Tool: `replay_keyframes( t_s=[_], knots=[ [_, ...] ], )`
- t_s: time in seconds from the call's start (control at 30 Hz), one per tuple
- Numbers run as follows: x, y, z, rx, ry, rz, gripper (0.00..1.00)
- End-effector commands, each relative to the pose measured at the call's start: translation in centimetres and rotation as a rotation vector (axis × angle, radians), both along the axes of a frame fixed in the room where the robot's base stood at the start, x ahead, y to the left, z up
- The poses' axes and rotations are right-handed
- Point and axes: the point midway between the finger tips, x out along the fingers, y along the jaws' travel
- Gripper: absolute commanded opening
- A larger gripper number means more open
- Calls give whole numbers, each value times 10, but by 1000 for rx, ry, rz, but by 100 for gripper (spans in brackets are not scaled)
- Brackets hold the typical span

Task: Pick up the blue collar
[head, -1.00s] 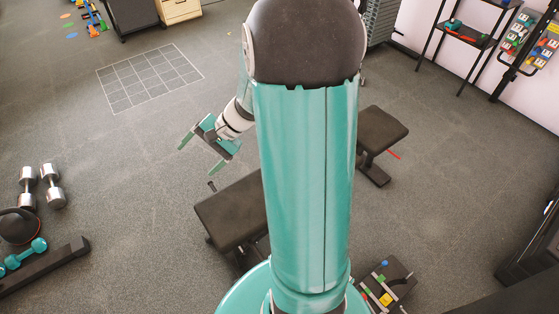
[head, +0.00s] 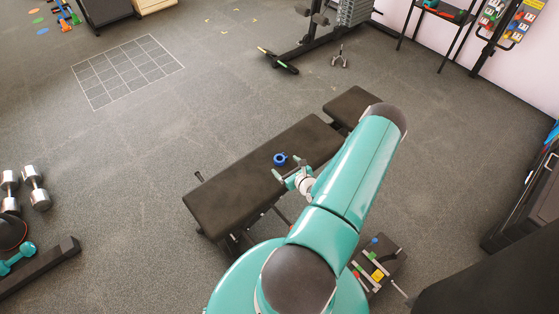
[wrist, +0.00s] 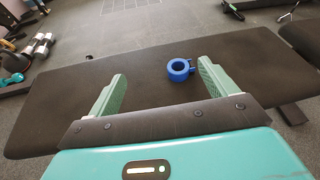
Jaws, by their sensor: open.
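The blue collar (head: 280,159) lies on the dark bench (head: 228,192), near the middle of its pad. It is a small ring with a short tab, and its hole faces up. In the wrist view the collar (wrist: 179,69) sits beyond my gripper (wrist: 160,82), between the lines of the two green fingers and nearer the right one. My gripper (head: 290,172) is open and empty, over the bench just to the lower right of the collar. The fingers do not touch the collar.
A tray of small coloured parts (head: 377,268) stands by my base. Dumbbells (head: 36,188) and a black rack (head: 36,272) are on the left. A black machine (head: 325,35) stands at the back.

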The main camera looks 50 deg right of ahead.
Motion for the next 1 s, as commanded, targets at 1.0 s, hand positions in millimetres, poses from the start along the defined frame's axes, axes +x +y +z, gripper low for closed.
replay_keyframes(
  t_s=[1.0],
  knots=[
    [50, -56, -88, 91, 12, -193, 84]
  ],
)
